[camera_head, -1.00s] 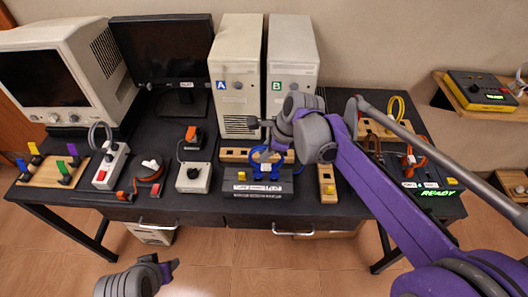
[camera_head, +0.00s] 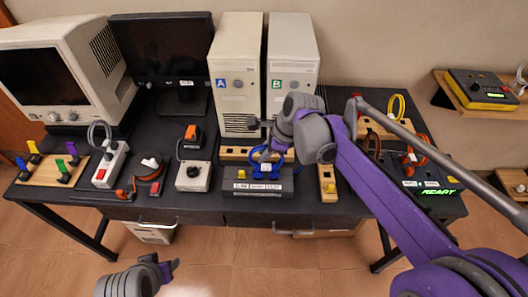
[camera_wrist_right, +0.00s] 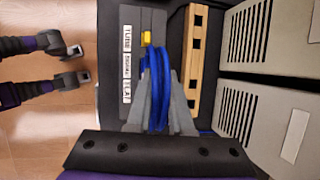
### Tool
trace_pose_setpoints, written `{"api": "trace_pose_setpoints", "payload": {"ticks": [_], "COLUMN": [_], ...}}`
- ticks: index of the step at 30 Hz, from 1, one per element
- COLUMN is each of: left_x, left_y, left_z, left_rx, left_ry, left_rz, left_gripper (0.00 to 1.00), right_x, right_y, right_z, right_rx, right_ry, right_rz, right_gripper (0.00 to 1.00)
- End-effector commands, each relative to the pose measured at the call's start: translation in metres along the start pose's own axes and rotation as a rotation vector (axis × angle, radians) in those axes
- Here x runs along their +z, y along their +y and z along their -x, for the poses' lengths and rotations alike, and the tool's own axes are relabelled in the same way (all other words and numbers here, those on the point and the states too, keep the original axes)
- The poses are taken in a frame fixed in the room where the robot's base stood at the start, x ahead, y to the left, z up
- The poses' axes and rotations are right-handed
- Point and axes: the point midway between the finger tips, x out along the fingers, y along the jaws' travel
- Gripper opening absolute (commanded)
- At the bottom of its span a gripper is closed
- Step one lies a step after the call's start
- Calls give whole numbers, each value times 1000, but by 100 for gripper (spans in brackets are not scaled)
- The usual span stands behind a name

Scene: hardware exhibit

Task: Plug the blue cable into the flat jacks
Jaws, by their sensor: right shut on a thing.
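The blue cable (camera_head: 265,170) stands as a loop over a dark grey box (camera_head: 232,190) with white labels at the table's front middle. The wrist view shows the cable (camera_wrist_right: 158,75) running up between the fingers of my right gripper (camera_wrist_right: 158,105), which is shut on it. The cable ends and any jack openings are not clear. My left gripper (camera_head: 168,270) hangs low in front of the table, empty; its jaw opening is unclear.
A wooden block with dark holes (camera_wrist_right: 196,70) lies beside the cable, before computer towers A (camera_head: 236,100) and B (camera_head: 292,75). A grey switch box (camera_head: 194,176) stands left, a small wooden block (camera_head: 327,180) right. Orange cables (camera_head: 415,150) lie farther right.

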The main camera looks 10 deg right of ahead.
Motion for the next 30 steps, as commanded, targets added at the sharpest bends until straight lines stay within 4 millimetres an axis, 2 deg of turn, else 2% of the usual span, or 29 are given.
{"api": "trace_pose_setpoints", "payload": {"ticks": [29,30], "left_x": [2,2], "left_y": [0,0], "left_z": [-3,-3], "left_rx": [0,0], "left_ry": [-2,-2], "left_rz": [0,0], "left_gripper": [50,50], "right_x": [-2,-2], "right_y": [1,1], "right_z": [-5,-5], "right_rx": [0,0], "right_ry": [0,0], "right_rz": [0,0], "right_gripper": [0,23]}}
